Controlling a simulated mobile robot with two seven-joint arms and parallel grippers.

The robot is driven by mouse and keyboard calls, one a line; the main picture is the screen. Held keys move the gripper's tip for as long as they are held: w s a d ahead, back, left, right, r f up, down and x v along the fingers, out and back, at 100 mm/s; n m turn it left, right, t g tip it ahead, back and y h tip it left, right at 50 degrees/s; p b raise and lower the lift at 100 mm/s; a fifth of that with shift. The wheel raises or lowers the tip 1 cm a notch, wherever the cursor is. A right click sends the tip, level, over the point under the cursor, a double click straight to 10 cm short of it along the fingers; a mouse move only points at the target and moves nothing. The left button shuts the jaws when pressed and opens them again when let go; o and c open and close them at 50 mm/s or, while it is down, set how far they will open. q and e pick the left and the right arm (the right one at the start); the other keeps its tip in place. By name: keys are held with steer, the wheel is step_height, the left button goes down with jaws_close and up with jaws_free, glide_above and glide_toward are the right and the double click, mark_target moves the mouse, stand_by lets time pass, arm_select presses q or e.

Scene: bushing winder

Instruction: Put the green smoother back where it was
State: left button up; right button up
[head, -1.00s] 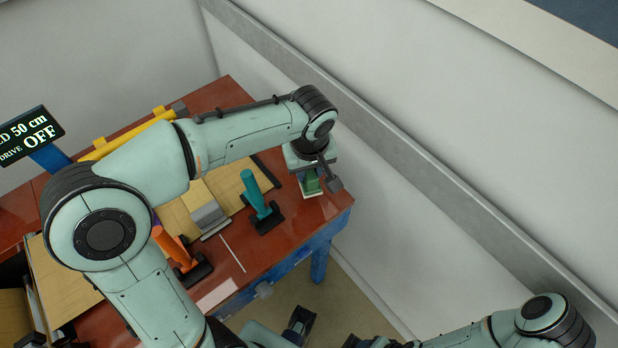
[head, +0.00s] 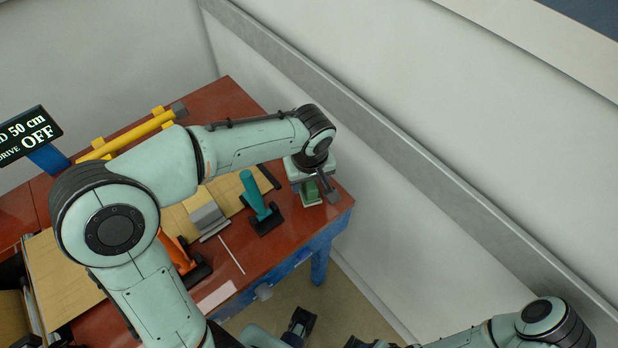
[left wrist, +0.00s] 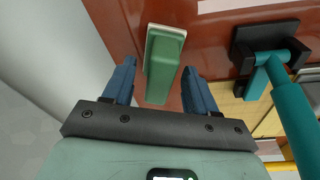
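The green smoother (head: 311,194) stands at the right end of the red table, near the corner. In the left wrist view the green smoother (left wrist: 164,52) shows its pale-edged block and a green part reaching toward the hand. My left gripper (left wrist: 160,70) is open, with one blue finger on each side of the smoother and visible gaps between. In the head view my left gripper (head: 313,183) is right over the smoother and its fingers are partly hidden. My right arm is at the bottom right; its gripper's finger state is unclear.
A teal-handled tool (head: 255,198) with a black base stands just left of the smoother; it also shows in the left wrist view (left wrist: 291,112). An orange-handled tool (head: 176,252), a grey scraper-like piece (head: 208,219) and wooden boards (head: 62,281) lie further left. A wall (head: 420,190) borders the right.

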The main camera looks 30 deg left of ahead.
mark_target(310, 186)
arm_select(q)
steer(key=shift+r, duration=0.15)
steer(key=shift+r, duration=0.3)
step_height(310, 186, up, 11)
steer(key=s+d+p, duration=0.1)
steer(key=p, duration=0.1)
steer(key=shift+s+r, duration=0.15)
steer(key=shift+s, duration=0.15)
